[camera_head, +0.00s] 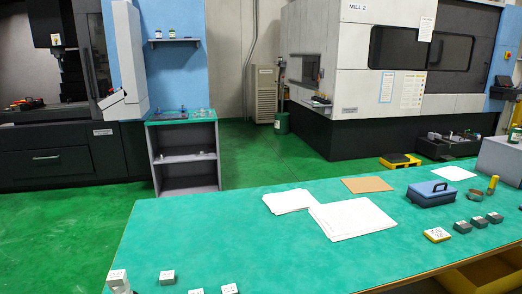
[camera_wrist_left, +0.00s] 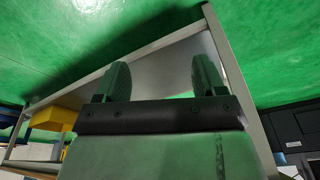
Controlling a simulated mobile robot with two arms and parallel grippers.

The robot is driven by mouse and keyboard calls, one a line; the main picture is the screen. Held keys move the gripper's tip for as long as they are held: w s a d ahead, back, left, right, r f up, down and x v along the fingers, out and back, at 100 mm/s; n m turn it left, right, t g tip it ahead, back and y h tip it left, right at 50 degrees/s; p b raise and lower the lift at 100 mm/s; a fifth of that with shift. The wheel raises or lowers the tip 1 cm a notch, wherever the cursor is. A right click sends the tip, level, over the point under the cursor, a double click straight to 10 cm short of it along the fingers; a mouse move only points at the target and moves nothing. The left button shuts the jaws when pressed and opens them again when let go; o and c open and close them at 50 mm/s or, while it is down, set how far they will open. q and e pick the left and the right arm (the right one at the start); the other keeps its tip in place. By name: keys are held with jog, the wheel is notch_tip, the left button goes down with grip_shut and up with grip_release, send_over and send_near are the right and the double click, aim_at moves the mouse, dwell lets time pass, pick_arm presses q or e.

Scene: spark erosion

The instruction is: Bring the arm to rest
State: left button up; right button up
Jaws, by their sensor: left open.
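My left gripper (camera_wrist_left: 161,80) shows in the left wrist view with its two dark fingers wide apart. Nothing is between the fingertips. Behind them is a grey panel with a light metal frame (camera_wrist_left: 228,75), and the green floor (camera_wrist_left: 60,45) beyond. The fingers do not visibly touch the frame. Neither of my arms shows in the head view, and my right gripper is in no view.
A green-topped table (camera_head: 290,250) carries papers (camera_head: 355,217), a blue case (camera_head: 431,193) and several small labelled blocks. A grey shelf unit (camera_head: 187,160) stands behind at left. Machines line the back, with open green floor (camera_head: 260,155) between. A yellow bin (camera_wrist_left: 55,119) shows in the wrist view.

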pick_arm(q)
jog(key=s+a+f+g+p, duration=0.1)
jog(key=s+a+f, duration=0.2)
jog(key=s+f, duration=1.4)
notch_tip(320, 180, down, 3)
jog(key=shift+f+g, duration=0.15)
jog(key=shift+g, duration=0.15)
jog(key=shift+s, duration=0.1)
